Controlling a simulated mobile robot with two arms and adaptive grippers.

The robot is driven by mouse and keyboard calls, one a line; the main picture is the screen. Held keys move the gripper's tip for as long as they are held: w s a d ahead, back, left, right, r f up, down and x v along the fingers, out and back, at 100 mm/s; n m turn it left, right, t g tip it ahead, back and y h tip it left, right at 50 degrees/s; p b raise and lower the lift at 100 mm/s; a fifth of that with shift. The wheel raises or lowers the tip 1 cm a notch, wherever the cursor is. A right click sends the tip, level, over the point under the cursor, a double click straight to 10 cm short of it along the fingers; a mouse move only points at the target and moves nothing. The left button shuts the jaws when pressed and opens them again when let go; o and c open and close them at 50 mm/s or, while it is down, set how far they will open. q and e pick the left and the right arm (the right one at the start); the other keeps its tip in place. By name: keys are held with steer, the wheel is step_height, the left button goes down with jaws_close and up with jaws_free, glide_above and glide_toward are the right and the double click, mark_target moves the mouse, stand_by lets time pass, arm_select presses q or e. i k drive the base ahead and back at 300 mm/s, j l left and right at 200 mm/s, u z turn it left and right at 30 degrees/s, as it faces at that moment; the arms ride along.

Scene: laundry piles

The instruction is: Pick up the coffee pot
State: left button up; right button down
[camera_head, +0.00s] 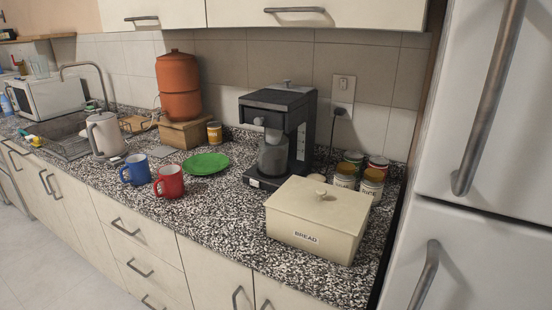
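The coffee pot (273,158) is a dark glass carafe. It sits inside the black coffee maker (290,104), under its brewing head, on the counter near the tiled wall. The pot's lower front shows to the left of the machine's column. Its handle is hard to make out at this size. Neither of my grippers is in view.
A cream bread box (318,217) stands in front and right of the machine. Several cans (372,184) are behind it. A green plate (206,164), a red mug (169,182) and a blue mug (135,170) are to the left. A fridge (495,150) bounds the right.

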mark_target(271, 158)
steer(key=z, duration=0.2)
steer(key=i+j+z, duration=0.15)
steer(key=j+z, duration=0.2)
steer(key=j, duration=0.25)
steer(key=i+j+z, duration=0.1)
steer(key=j+z, duration=0.25)
steer(key=j, duration=0.25)
